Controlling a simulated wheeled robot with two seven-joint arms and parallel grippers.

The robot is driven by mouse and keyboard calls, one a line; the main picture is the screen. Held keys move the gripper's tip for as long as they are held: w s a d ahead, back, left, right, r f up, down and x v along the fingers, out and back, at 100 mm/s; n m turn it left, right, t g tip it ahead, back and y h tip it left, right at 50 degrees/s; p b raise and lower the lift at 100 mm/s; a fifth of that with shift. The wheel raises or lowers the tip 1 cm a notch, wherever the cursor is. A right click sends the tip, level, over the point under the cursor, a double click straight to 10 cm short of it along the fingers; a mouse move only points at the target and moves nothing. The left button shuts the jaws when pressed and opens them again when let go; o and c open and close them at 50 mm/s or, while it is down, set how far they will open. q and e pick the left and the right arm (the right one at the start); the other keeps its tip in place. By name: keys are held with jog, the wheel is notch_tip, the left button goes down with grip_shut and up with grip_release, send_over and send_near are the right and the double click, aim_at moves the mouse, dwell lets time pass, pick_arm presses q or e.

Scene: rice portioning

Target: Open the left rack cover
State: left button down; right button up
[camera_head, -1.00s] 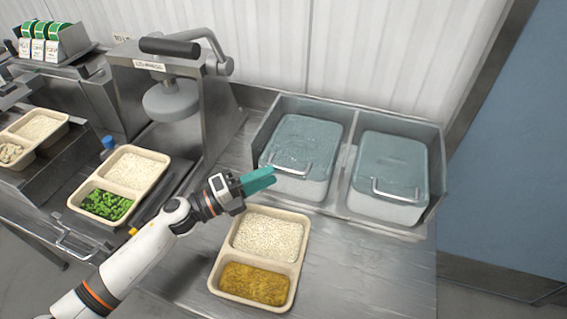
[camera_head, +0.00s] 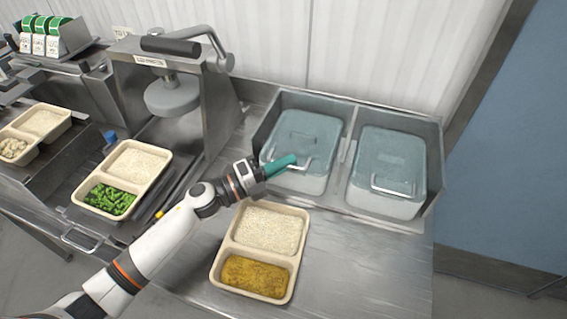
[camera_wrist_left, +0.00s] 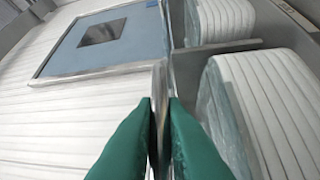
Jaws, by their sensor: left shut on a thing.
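The left rack cover (camera_head: 303,130) is a clear, bluish lid on the left bin of the metal rack and looks closed. Its metal handle (camera_head: 309,166) is at the front edge. My left gripper (camera_head: 290,161) has teal fingers and reaches this handle from the left. In the left wrist view the fingers (camera_wrist_left: 160,105) are shut on the thin metal handle bar (camera_wrist_left: 160,82). Part of the handle is hidden by the fingers. My right gripper is not in view.
The right rack cover (camera_head: 390,158) sits closed beside it. A tray with rice and yellow food (camera_head: 214,270) stands just below my left gripper. Another rice tray (camera_head: 167,178) is at the left, near a metal press (camera_head: 200,100). The counter's right front is clear.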

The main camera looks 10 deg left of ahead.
pick_arm(q)
jog(key=shift+r, duration=0.3)
jog(key=w+r+p, duration=0.2)
jog(key=r+p, duration=0.3)
jog(key=r, duration=0.3)
jog(key=w+d+r+p, duration=0.1)
jog(key=w+r+p, duration=0.2)
jog(key=r+p, duration=0.3)
jog(key=shift+w+r, duration=0.15)
jog(key=shift+r, duration=1.05)
